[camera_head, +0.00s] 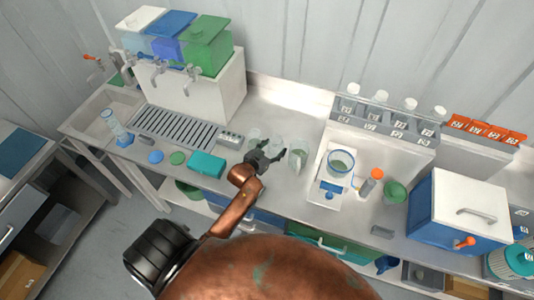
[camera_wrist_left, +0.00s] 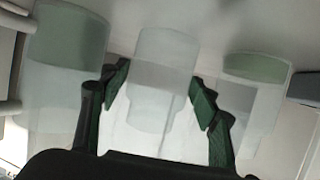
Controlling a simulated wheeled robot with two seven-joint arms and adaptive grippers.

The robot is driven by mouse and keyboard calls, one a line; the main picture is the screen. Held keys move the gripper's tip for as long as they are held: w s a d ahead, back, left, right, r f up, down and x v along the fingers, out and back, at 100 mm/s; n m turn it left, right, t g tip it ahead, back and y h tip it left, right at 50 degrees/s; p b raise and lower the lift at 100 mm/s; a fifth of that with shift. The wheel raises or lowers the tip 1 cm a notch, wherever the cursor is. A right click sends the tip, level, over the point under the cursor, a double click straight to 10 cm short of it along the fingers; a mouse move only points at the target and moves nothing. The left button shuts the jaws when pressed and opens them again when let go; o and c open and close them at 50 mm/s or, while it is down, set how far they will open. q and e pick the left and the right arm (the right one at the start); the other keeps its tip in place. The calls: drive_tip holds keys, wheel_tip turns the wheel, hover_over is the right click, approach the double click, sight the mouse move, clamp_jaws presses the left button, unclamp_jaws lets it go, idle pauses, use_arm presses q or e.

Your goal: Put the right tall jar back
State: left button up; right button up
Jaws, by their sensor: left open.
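Three tall clear jars stand in a row at my left gripper in the wrist view: one with a dark green part (camera_wrist_left: 68,38), a pale middle jar (camera_wrist_left: 162,90) and one with a light green band (camera_wrist_left: 255,68). The middle jar lies between the spread fingers of my left gripper (camera_wrist_left: 160,92); I see no clear contact. In the head view my left gripper (camera_head: 264,156) is open over the bench, close to a clear jar (camera_head: 298,160) at its right. The other jars are partly hidden behind it there. I cannot tell which is the right tall jar. My right gripper is not in view.
A white device with a glass bowl (camera_head: 341,161) stands to the right, beside an orange-capped bottle (camera_head: 370,181). A teal box (camera_head: 206,165) and a drain grate (camera_head: 178,129) lie left. A rack with white-capped bottles (camera_head: 385,123) stands behind. A blue-white box (camera_head: 459,211) blocks the far right.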

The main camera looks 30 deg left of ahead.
use_arm(q)
drive_tip(key=v, duration=1)
drive_tip(key=shift+s+r, duration=0.15)
